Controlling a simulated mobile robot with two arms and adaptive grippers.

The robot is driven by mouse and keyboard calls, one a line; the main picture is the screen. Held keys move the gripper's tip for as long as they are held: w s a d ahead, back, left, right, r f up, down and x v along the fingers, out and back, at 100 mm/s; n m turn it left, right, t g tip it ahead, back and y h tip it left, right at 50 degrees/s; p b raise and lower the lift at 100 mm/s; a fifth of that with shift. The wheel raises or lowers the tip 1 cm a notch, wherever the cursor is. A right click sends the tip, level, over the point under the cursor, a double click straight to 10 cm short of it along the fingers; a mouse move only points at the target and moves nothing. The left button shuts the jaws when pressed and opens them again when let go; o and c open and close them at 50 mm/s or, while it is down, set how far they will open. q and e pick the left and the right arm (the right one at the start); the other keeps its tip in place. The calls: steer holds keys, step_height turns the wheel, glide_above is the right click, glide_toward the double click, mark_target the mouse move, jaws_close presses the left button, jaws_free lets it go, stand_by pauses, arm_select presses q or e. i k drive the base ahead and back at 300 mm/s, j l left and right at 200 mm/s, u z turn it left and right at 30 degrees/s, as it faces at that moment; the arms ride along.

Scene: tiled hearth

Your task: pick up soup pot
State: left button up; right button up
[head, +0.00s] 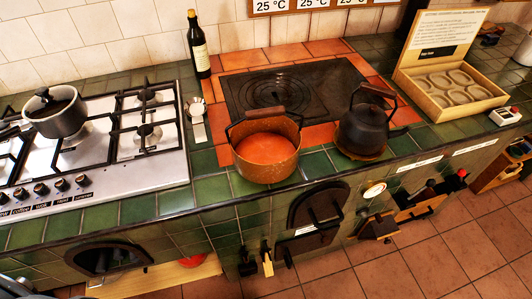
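The soup pot (268,162) is a copper-brown pot filled with orange soup. It stands upright near the front edge of the tiled counter, just in front of the dark cooking plate. Its brown bail handle (265,113) is raised over the far rim. No hand or tool touches the pot.
A black kettle (366,130) stands close to the pot's right. A wine bottle (199,48) stands behind left. A gas hob (145,150) with a lidded saucepan (56,113) is at left. An open wooden box (440,92) is at right.

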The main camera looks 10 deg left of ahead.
mark_target(265, 144)
steer(key=k+j+z, duration=0.1)
steer(key=j+z, duration=0.2)
steer(key=k+j+z, duration=0.25)
steer(key=j, duration=0.25)
steer(key=k+j+z, duration=0.1)
steer(key=j+z, duration=0.2)
steer(key=j, duration=0.1)
